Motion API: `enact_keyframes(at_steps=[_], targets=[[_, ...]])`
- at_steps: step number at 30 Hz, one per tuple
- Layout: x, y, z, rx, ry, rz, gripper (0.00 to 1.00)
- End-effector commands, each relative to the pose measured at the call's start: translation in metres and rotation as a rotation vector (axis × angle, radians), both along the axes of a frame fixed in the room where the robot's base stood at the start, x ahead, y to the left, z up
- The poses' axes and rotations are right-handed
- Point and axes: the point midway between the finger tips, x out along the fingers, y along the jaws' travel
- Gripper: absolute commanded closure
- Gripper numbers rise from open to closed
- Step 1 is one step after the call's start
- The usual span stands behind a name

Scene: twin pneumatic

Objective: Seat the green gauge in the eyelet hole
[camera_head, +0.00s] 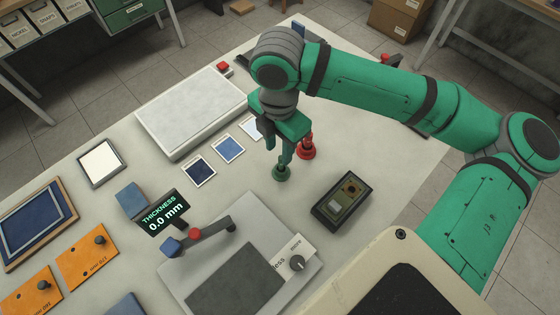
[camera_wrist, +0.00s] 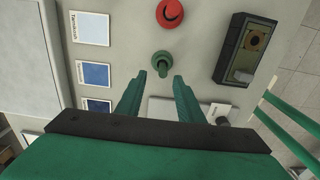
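The green gauge (camera_head: 281,173) stands on the bench as a small knobbed piece with a wide round base. In the wrist view the green gauge (camera_wrist: 162,61) lies just beyond and between the fingertips. My gripper (camera_head: 286,155) is close above it, fingers pointing down. In the wrist view my gripper (camera_wrist: 160,77) is open, with nothing seen between its fingers. Whether a finger touches the gauge I cannot tell. The eyelet hole (camera_head: 351,188) is a dark hole in a brass piece on a black block (camera_head: 331,215). The eyelet hole also shows in the wrist view (camera_wrist: 256,40).
A similar red gauge (camera_head: 306,150) stands just behind the green one. Colour swatch cards (camera_head: 228,149) lie left. A thickness tester (camera_head: 243,270) with a 0.0 mm display is in front. Bare bench lies between the green gauge and the block.

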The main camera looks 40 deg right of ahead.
Motion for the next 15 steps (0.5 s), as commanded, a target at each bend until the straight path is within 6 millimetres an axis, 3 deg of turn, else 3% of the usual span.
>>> enact_keyframes(at_steps=[7,15], targets=[[-0.001,-0.001,-0.016,0.0,0.0,-0.001,0.66],[-0.004,-0.005,-0.052,0.001,0.0,-0.002,0.66]])
